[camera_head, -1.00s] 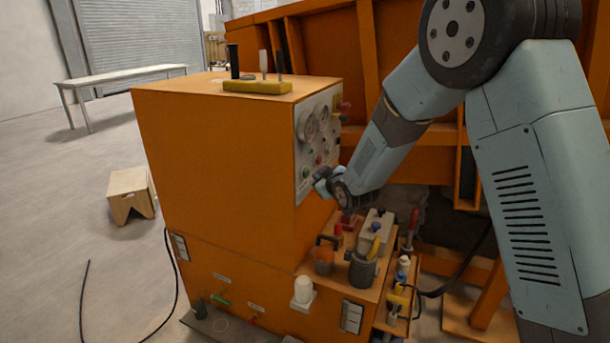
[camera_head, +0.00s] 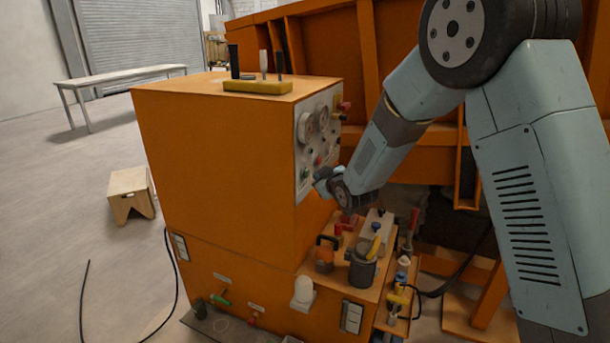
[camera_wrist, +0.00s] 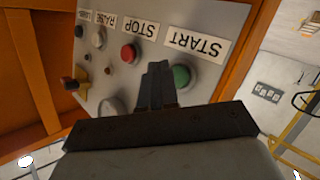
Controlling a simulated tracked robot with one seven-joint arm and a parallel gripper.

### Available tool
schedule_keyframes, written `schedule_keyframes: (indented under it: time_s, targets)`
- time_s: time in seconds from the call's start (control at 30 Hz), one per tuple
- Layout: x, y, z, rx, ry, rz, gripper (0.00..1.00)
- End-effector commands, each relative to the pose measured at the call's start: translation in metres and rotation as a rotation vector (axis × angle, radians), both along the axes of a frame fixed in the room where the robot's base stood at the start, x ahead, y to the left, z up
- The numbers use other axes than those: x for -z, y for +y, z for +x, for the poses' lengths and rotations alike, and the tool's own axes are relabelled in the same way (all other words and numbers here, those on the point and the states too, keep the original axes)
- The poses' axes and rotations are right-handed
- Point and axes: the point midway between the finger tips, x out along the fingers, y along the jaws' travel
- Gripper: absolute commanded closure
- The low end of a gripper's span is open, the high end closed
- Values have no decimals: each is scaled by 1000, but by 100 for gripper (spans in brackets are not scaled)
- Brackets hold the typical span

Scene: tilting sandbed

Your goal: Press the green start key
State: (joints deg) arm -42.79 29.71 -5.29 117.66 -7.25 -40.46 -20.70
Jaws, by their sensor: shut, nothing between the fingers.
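The green start key (camera_wrist: 181,76) is a round button on the grey control panel (camera_wrist: 208,20), beside the upside-down START label (camera_wrist: 199,44) in the wrist view. My gripper (camera_wrist: 156,72) is shut and empty. Its fingertips appear just left of the green key and overlap its left edge in the picture; I cannot tell whether they touch it. The red button (camera_wrist: 130,53) by the STOP label lies further left. In the head view the panel (camera_head: 318,140) is on the right face of the orange cabinet, and my arm's end is close to its lower part.
The orange cabinet (camera_head: 215,150) has a yellow block with upright levers (camera_head: 258,87) on top. The floor at left is open, with a wooden stool (camera_head: 131,194).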

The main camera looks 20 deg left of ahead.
Motion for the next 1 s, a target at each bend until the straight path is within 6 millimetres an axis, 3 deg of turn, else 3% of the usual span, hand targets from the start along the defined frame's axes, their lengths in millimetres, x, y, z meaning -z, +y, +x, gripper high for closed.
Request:
schedule_keyframes:
  time_s: [1.0]
  targets:
    - [-1,9,-1,0,0,0,100]
